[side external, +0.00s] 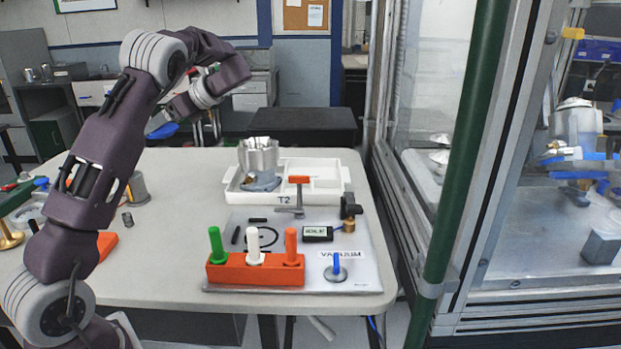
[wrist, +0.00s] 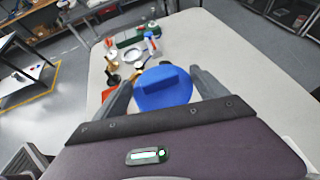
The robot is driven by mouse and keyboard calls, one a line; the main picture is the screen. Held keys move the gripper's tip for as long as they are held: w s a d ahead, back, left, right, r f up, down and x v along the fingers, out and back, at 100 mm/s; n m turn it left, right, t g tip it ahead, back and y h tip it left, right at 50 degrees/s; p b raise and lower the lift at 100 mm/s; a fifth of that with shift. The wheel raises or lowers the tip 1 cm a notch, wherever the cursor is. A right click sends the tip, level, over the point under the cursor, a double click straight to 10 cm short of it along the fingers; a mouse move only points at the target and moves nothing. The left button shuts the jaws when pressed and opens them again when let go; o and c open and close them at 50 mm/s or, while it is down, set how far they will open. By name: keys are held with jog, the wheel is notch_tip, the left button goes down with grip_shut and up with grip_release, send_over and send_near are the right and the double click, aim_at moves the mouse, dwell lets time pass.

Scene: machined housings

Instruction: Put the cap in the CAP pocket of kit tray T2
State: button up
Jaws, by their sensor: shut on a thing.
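A blue round cap with a raised bar on top (wrist: 165,88) sits between the two fingers of my gripper (wrist: 163,84) in the wrist view. My gripper is shut on it. In the side external view the blue cap (side external: 162,131) shows at the end of my gripper (side external: 170,127), held in the air above the table's back left part. The white kit tray T2 (side external: 312,198) lies to the right, well apart from the gripper. A silver machined housing (side external: 258,156) stands in its left part. The tray's right pockets look empty; their labels cannot be read.
In front of the tray are an orange block (side external: 255,270) with green, white and orange pegs, a grey board (side external: 352,278) with small fittings, and a metal clamp with an orange handle (side external: 299,182). A metal cup (side external: 138,189) stands at left. A glass enclosure borders the right.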

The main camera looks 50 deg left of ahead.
jog(key=w+d+f+m+t, duration=0.1)
jog(key=w+m+t, duration=0.3)
jog(key=w, duration=0.5)
jog(key=w+d+f+m+t, duration=0.1)
jog(key=w+d+m+t, duration=0.2)
jog(key=w, duration=0.7)
jog(key=w+d+f+m+t, duration=0.1)
jog(key=w+d+m+t, duration=0.2)
jog(key=w+m+t, duration=0.3)
jog(key=shift+w+d+f, duration=0.1)
jog(key=shift+w+f, duration=0.05)
jog(key=shift+w, duration=1.5)
jog(key=w+d+r+m+t+h, duration=0.35)
jog(key=w+d+m, duration=0.2)
jog(key=w, duration=0.35)
jog(key=shift+n+t, duration=0.25)
jog(key=f, duration=2.1)
jog(key=shift+d, duration=0.35)
jog(key=o, duration=1.4)
jog(key=shift+c, duration=0.2)
